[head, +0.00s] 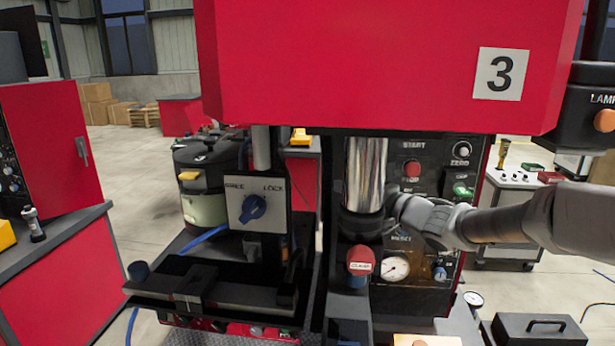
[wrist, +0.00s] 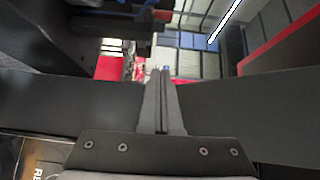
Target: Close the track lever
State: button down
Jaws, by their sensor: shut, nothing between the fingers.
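No part is clearly marked as the track lever, and I cannot tell for certain which one it is.
The silver column (head: 364,175) stands mid-machine above a red CLAMP button (head: 361,260). A black control panel (head: 430,165) with buttons and a gauge (head: 395,268) is close to my arm. A red housing marked 3 (head: 360,65) overhangs. A black case (head: 540,330) sits lower right.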

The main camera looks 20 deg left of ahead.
jog(key=a, duration=1.1)
jog(key=shift+w+a+b, duration=0.2)
jog(key=shift+a+b, duration=0.15)
jog(key=shift+a, duration=0.05)
jog(key=shift+r, duration=0.1)
jog(key=p, duration=0.1)
jog(key=s+a+p, duration=0.1)
jog(key=p, duration=0.1)
jog(key=shift+s+a+r+p, duration=0.1)
jog(key=shift+s+a+p, duration=0.1)
jog(key=shift+s+p, duration=0.1)
